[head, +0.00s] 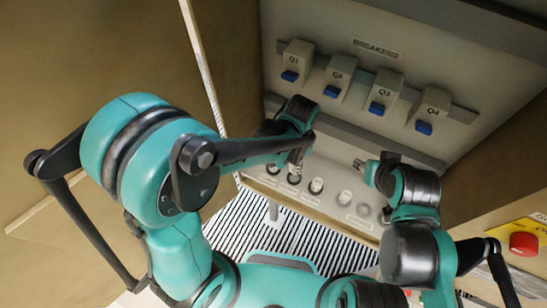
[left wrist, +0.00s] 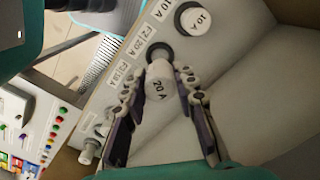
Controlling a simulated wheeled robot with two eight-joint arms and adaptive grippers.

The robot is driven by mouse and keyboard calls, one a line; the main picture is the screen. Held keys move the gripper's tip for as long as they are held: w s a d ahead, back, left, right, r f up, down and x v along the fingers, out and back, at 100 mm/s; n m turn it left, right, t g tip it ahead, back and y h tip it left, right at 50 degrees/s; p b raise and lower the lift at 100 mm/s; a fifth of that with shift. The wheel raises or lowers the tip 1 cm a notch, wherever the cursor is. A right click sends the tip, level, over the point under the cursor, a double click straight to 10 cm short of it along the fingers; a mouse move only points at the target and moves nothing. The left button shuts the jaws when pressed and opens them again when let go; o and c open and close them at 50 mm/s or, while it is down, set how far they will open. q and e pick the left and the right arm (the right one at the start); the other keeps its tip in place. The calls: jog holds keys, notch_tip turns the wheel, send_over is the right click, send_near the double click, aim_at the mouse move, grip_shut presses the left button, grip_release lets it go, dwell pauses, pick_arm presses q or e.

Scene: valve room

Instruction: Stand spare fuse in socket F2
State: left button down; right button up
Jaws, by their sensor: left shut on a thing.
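In the left wrist view, a white round fuse marked 20 A (left wrist: 158,90) sits between the two fingers of my left gripper (left wrist: 162,76), which is shut on it. A dark socket ring (left wrist: 160,51) shows just beyond the fuse, beside a label (left wrist: 134,46) that seems to read F2 20 A. The fuse hides part of the ring, and I cannot tell if it is seated. In the head view my left gripper (head: 296,157) is over the fuse shelf (head: 328,207). My right gripper (head: 362,167) hangs to the right, apart from the fuses; its jaw opening is unclear.
A fuse marked 10 A (left wrist: 196,20) stands in the neighbouring socket. Another fuse (left wrist: 90,150) is at lower left in the left wrist view. Breakers with blue levers (head: 377,108) line the panel behind. A red button (head: 523,243) is at the far right.

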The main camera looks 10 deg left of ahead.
pick_arm(q)
jog(key=shift+w+d, duration=0.15)
jog(key=shift+d, duration=0.2)
jog(key=shift+f, duration=0.1)
jog(key=shift+f+b, duration=0.8)
jog(key=shift+f, duration=0.15)
jog(key=shift+f+b, duration=1.2)
jog(key=shift+f, duration=0.6)
jog(key=shift+b, duration=0.35)
jog(key=shift+f+b, duration=0.65)
jog(key=c, duration=1.6)
grip_release()
jog(key=shift+o, duration=0.7)
